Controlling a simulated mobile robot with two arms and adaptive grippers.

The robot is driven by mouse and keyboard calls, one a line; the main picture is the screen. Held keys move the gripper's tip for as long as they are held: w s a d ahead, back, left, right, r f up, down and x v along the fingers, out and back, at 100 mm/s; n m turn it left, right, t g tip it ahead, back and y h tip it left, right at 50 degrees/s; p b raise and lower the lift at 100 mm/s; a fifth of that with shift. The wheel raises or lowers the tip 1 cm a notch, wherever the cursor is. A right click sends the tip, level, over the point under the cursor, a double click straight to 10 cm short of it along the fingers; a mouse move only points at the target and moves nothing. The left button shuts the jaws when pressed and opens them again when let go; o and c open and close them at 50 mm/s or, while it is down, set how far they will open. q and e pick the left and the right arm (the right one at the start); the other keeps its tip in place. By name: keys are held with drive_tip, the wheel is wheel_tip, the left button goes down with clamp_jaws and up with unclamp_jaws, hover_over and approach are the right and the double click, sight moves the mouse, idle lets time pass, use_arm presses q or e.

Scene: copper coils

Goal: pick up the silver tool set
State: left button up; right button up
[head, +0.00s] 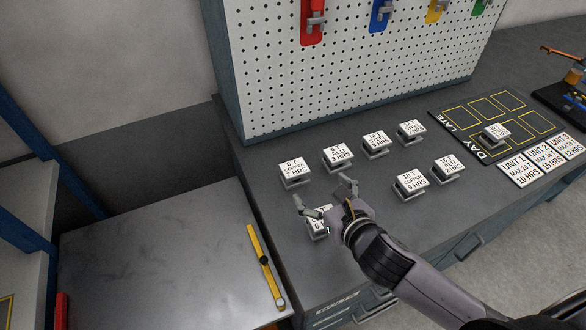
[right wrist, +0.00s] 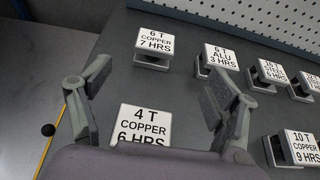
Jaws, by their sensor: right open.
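I cannot pick out anything that is clearly a silver tool set. Grey coil stands with white label plates stand on the grey counter. The plate marked 4 T COPPER 6 HRS (right wrist: 143,124) is below and between the fingers of my right gripper (head: 323,192) in the right wrist view. In the head view this stand (head: 317,227) is partly hidden by the gripper. My right gripper (right wrist: 155,92) is open and empty. The 6 T COPPER 7 HRS stand (head: 294,171) is just beyond it. My left gripper is not in view.
More labelled stands, such as the 10 T COPPER one (head: 411,182), stand to the right. A black mat (head: 456,124) with yellow outlines holds one stand. A pegboard (head: 350,75) with coloured holders rises behind. A lower grey table (head: 170,265) with a yellow bar (head: 262,262) is at left.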

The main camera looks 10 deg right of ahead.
approach(295, 168)
drive_tip(key=shift+w+r, duration=0.15)
drive_tip(key=shift+w, duration=0.6)
drive_tip(key=x, duration=0.3)
drive_tip(key=shift+s+p, duration=0.1)
drive_tip(key=shift+p, duration=0.2)
drive_tip(key=shift+w+a+f, duration=0.1)
drive_tip(key=shift+w+f, duration=0.2)
drive_tip(key=x, duration=0.4)
drive_tip(key=shift+a+f+p, duration=0.15)
drive_tip(key=shift+f+p, duration=0.05)
drive_tip(key=shift+p, duration=0.1)
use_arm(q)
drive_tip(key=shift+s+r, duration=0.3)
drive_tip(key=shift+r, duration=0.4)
use_arm(e)
drive_tip(key=shift+s, duration=0.1)
drive_tip(key=shift+c, duration=0.6)
drive_tip(key=c, duration=1.5)
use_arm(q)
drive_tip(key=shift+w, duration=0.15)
use_arm(e)
drive_tip(key=shift+r, duration=0.1)
drive_tip(key=shift+c, duration=0.3)
